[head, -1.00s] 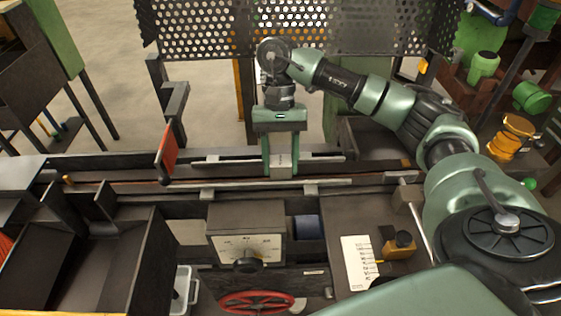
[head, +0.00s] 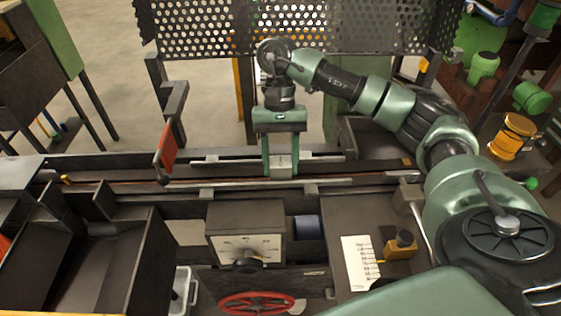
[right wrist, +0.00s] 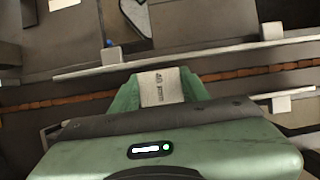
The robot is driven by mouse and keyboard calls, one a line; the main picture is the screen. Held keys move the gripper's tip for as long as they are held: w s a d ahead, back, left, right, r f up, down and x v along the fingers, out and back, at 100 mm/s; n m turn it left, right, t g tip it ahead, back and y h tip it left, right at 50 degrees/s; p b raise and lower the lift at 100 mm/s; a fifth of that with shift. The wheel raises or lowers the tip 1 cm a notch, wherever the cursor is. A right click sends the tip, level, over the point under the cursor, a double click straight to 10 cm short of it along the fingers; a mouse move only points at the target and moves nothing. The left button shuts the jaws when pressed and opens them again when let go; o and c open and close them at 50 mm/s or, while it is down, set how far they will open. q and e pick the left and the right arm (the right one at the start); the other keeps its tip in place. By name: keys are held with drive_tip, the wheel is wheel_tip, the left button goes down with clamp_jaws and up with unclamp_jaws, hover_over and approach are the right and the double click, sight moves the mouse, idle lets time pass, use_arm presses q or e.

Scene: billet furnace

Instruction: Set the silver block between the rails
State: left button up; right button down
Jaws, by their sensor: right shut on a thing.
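The silver block (head: 281,165) is between the fingers of my right gripper (head: 280,160), low over the channel between the two rails. The front rail (head: 250,189) and the back rail (head: 225,158) run left to right. In the right wrist view the block (right wrist: 160,87) shows its pale marked top between the green fingers, with the front rail (right wrist: 190,56) beyond it. My right gripper is shut on the block. I cannot tell whether the block touches the channel floor. My left gripper is not in view.
A red-handled lever (head: 166,150) stands left of the gripper. A dial box (head: 246,233) and a red handwheel (head: 256,303) are in front of the rails. A perforated guard (head: 300,27) stands behind. Dark bins (head: 100,265) fill the front left.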

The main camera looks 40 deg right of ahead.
drive_tip(key=shift+f+b, duration=0.25)
drive_tip(key=shift+b, duration=0.05)
drive_tip(key=c, duration=0.6)
unclamp_jaws()
drive_tip(key=shift+c, duration=0.2)
drive_tip(key=v, duration=0.7)
drive_tip(key=shift+r, duration=0.4)
drive_tip(key=shift+w+r, duration=0.1)
